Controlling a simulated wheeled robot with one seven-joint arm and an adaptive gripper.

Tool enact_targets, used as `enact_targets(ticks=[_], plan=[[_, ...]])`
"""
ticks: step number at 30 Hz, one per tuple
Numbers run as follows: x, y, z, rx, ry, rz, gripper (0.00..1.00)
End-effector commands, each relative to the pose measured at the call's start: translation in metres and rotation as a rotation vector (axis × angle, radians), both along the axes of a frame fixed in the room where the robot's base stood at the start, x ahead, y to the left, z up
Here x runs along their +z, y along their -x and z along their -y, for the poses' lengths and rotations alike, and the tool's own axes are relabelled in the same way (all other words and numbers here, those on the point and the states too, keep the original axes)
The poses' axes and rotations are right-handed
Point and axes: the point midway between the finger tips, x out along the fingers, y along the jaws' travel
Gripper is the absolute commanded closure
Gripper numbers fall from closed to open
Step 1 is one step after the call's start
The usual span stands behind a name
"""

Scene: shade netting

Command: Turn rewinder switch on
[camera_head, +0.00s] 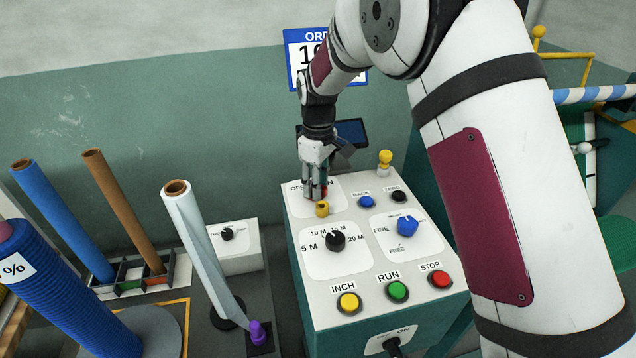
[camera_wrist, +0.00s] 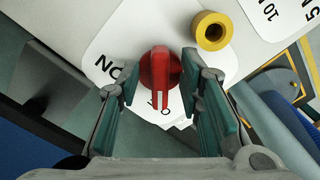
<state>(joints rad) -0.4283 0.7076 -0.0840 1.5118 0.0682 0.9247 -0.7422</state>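A red rotary switch (camera_wrist: 160,70) sits on a white plate with an ON label, seen upside down in the wrist view; another label below it is partly hidden. Its raised bar lies between my fingers. In the head view the red switch (camera_head: 324,191) is mostly hidden behind my gripper, at the top left of the control panel. My gripper (camera_wrist: 161,85) is open, one finger on each side of the switch, with a narrow gap on both sides. In the head view my gripper (camera_head: 315,190) points down at the panel.
A yellow ring-shaped part (camera_head: 322,209) stands close to the switch. The control panel (camera_head: 301,276) also bears a black knob (camera_head: 335,240), a blue knob (camera_head: 407,226) and several push buttons. A black lever (camera_head: 393,346) sits on its front. Upright rolls (camera_head: 200,245) stand at left.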

Motion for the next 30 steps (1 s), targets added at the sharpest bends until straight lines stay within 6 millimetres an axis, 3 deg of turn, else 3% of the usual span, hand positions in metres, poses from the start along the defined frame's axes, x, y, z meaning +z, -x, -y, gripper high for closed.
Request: enact_targets(ticks=[1, 4, 5, 17, 30], plan=[[0.0001, 0.0, 0.0, 0.0, 0.0, 0.0, 0.76], [0.0002, 0.0001, 0.0, 0.0, 0.0, 0.0, 0.98], [0.0002, 0.0001, 0.0, 0.0, 0.0, 0.0, 1.0], [0.0002, 0.0, -0.0002, -0.035, 0.0, 0.0, 1.0], [-0.0003, 0.0012, -0.0015, -0.345, 0.0, 0.0, 1.0]])
